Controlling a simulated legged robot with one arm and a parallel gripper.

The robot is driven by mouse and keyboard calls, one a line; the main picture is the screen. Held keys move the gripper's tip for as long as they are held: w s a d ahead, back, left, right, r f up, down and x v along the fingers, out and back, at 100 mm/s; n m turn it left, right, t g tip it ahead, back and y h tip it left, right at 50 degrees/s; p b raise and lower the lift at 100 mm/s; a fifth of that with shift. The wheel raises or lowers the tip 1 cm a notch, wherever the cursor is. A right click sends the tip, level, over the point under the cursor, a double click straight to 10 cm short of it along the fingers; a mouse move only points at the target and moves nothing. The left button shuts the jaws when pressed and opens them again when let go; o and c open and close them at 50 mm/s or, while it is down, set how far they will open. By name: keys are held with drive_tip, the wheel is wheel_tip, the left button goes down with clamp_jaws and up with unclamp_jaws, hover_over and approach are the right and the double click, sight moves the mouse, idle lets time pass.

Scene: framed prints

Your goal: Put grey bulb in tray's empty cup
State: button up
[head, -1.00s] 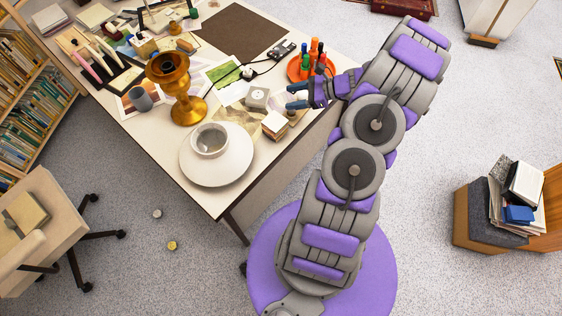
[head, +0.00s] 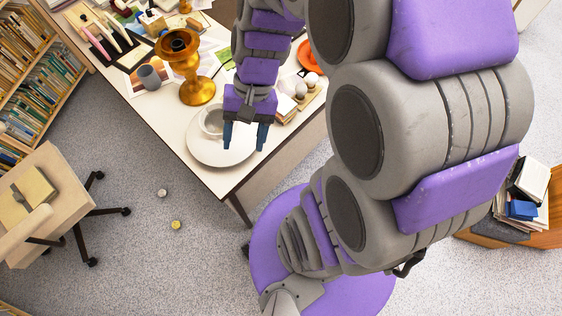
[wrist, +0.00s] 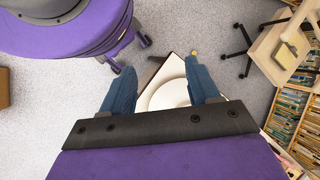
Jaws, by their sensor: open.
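My gripper (head: 245,136) is open and empty, pointing down over the white round plate near the desk's front corner. In the wrist view its blue fingers (wrist: 158,66) stand apart, with the plate beyond them. Small pale rounded things (head: 311,79) sit beside my arm on the desk's right side, partly hidden; I cannot tell whether they are bulbs or sit in a tray. A small greyish-white object (head: 161,192) lies on the floor, too small to identify. I cannot make out the grey bulb or the tray's empty cup for certain.
The white plate (head: 205,152) carries a white bowl (head: 211,121). A brass goblet (head: 190,70) and a grey cup (head: 150,77) stand left of my gripper. A yellow object (head: 176,225) lies on the floor near the office chair (head: 50,210). My arm hides the desk's right part.

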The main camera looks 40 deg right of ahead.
drive_tip(key=s+d+r+n+h, duration=0.2)
drive_tip(key=s+n+h, duration=0.2)
drive_tip(key=s, duration=0.6)
drive_tip(key=shift+s+n+t+h, duration=0.3)
drive_tip(key=shift+s+n+h, duration=0.1)
drive_tip(key=shift+n, duration=0.4)
drive_tip(key=shift+w+r, duration=0.1)
